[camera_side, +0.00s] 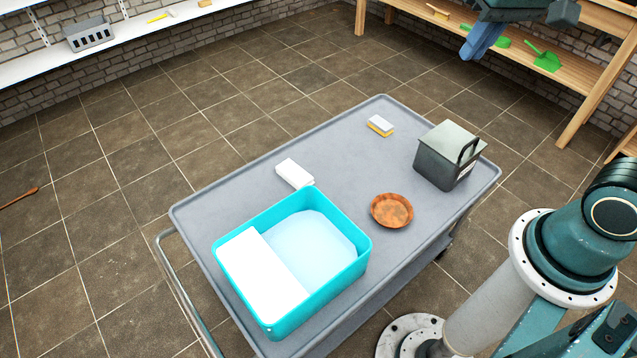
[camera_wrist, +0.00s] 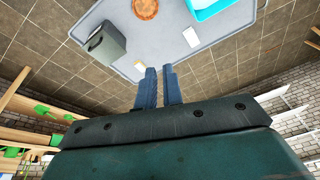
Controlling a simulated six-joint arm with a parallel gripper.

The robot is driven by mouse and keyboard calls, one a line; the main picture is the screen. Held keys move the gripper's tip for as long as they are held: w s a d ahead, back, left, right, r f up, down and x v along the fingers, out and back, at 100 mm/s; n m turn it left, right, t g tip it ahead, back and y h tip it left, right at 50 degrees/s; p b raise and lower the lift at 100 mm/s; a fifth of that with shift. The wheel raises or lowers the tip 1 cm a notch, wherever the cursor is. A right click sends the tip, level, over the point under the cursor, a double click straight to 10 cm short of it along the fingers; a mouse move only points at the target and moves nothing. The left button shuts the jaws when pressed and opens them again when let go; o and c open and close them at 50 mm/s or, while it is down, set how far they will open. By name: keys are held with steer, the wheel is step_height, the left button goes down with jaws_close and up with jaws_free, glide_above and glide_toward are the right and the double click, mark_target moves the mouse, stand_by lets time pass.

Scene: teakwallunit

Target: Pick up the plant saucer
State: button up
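The plant saucer (camera_side: 391,211) is a round, shallow, terracotta-brown dish. It lies flat on the grey cart top, right of the turquoise tub, and nothing touches it. It also shows at the top of the wrist view (camera_wrist: 145,8), partly cut off by the frame edge. My gripper (camera_side: 480,42) is high up at the top right of the side view, well away from the saucer and beyond the cart. In the wrist view its two blue fingers (camera_wrist: 159,71) stand slightly apart with nothing between them.
The turquoise tub (camera_side: 363,262) holds a white block and a pale surface. A dark lidded box (camera_side: 440,162) with a handle stands close to the saucer. A sponge (camera_side: 380,125) and a white block (camera_side: 294,173) lie on the cart (camera_side: 335,140). Wooden shelves (camera_side: 560,75) stand behind my gripper.

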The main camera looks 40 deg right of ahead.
steer(key=w+d+f+m+g, duration=0.2)
steer(key=w+f+m+g, duration=0.4)
steer(key=w+f, duration=1.05)
steer(key=w+d+f+m+g, duration=0.1)
steer(key=f+m, duration=0.3)
steer(key=f, duration=0.8)
steer(key=w+d+f+m+g, duration=0.1)
steer(key=w+f+m, duration=0.3)
steer(key=f, duration=0.9)
steer(key=shift+d+g, duration=0.25)
steer(key=shift+g, duration=0.15)
steer(key=shift+s, duration=0.1)
glide_toward(391, 210)
steer(key=shift+w+a+f, duration=0.1)
steer(key=shift+w+f, duration=0.25)
steer(key=shift+w, duration=0.55)
steer(key=shift+w+a+f, duration=0.1)
steer(key=shift+w+f, duration=0.2)
steer(key=shift+w, duration=0.6)
steer(key=shift+x, duration=2.6)
